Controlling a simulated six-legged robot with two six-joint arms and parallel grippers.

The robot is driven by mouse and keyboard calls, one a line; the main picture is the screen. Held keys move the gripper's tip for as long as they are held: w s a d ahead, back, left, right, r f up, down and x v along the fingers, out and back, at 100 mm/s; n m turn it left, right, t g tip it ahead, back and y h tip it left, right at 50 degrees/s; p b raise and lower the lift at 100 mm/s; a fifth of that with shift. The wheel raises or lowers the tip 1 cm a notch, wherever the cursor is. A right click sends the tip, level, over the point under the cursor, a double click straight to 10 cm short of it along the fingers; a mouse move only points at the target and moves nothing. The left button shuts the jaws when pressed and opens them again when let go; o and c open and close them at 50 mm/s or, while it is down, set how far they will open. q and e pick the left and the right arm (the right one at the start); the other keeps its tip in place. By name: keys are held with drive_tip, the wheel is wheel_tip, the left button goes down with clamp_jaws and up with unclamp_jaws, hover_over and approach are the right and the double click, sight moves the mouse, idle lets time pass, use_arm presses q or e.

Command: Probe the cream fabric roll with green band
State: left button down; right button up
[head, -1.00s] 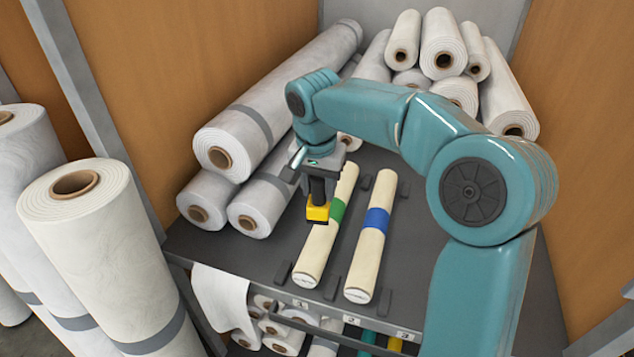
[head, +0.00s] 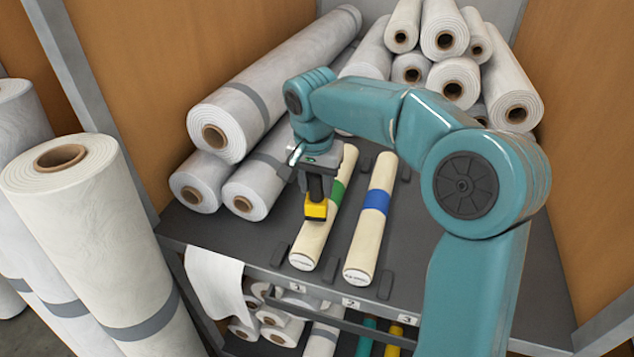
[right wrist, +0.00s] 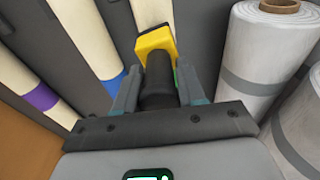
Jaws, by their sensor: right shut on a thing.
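The cream fabric roll with green band (head: 314,240) lies on the grey shelf at the slot marked 1. My right gripper (head: 317,182) is shut on the black handle of a probe with a yellow head (head: 316,209). The yellow head is over the roll, just nearer than the green band; I cannot tell whether it touches. In the right wrist view the probe's black handle (right wrist: 158,82) sits between the fingers, and its yellow head (right wrist: 155,42) overlaps the cream roll. The band is mostly hidden there. My left gripper is not in view.
A cream roll with blue band (head: 365,240) lies just right. A purple-banded roll (right wrist: 40,97) shows in the right wrist view. Large white rolls (head: 235,120) are stacked left and behind. Small dark blocks (head: 280,254) flank the rolls. Tall white rolls (head: 75,220) stand at left.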

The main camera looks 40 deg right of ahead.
drive_tip(key=shift+s+a+r, duration=0.1)
drive_tip(key=shift+s, duration=0.15)
drive_tip(key=shift+w+f, duration=0.2)
drive_tip(key=shift+f, duration=0.1)
drive_tip(key=shift+s+b, duration=0.2)
drive_tip(key=shift+b, duration=0.1)
drive_tip(key=shift+w+f, duration=0.15)
drive_tip(key=shift+f, duration=0.1)
drive_tip(key=shift+f, duration=0.2)
idle(0.5)
drive_tip(key=shift+r, duration=0.1)
